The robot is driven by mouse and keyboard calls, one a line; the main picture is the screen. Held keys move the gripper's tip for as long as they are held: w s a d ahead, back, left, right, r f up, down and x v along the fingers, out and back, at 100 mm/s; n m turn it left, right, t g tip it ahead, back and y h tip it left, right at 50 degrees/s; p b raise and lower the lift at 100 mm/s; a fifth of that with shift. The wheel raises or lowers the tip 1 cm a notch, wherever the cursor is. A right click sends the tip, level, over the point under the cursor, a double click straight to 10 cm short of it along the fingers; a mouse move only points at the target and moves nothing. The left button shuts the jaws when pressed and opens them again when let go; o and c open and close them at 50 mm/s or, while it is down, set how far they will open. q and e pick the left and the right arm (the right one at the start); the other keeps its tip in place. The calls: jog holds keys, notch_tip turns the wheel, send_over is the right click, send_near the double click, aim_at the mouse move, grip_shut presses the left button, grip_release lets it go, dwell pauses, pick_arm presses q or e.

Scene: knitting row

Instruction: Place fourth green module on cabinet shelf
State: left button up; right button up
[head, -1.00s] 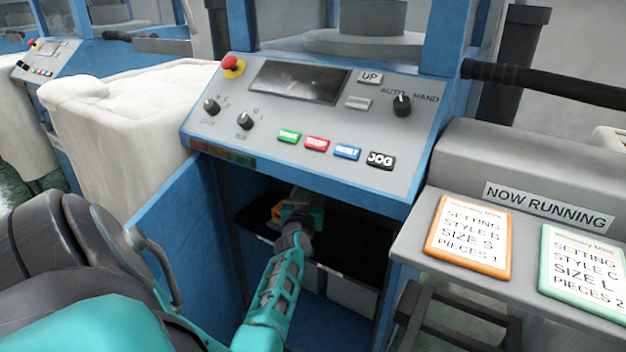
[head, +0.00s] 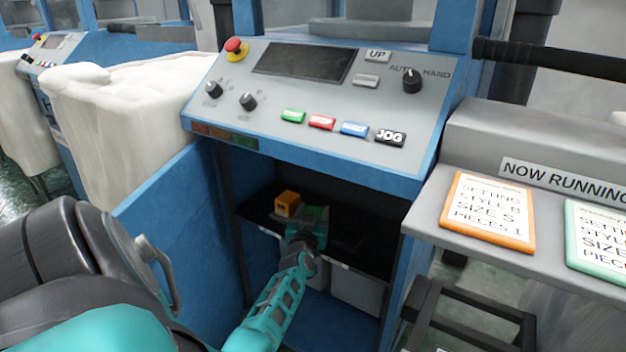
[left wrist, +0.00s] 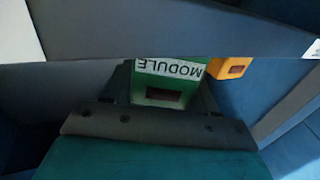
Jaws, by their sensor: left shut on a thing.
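My left gripper (head: 308,222) reaches into the open cabinet (head: 172,222) below the control panel. It is shut on a green module (head: 319,213), which is partly hidden by the gripper in the head view. In the left wrist view the green module (left wrist: 165,84) lies between the fingers, with its MODULE label upside down. The module is over the dark cabinet shelf (head: 358,238); I cannot tell whether it touches it. An orange module (head: 287,203) sits on the shelf just left of the gripper. It also shows in the left wrist view (left wrist: 232,68). My right gripper is not in view.
The control panel (head: 320,105) overhangs the opening. Grey bins (head: 357,294) stand below the shelf. The right part of the shelf looks clear. A grey ledge with an orange-framed card (head: 488,212) and a green-framed card (head: 598,236) is at the right.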

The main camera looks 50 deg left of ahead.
pick_arm(q)
jog(key=o, duration=1.1)
jog(key=shift+f, duration=0.1)
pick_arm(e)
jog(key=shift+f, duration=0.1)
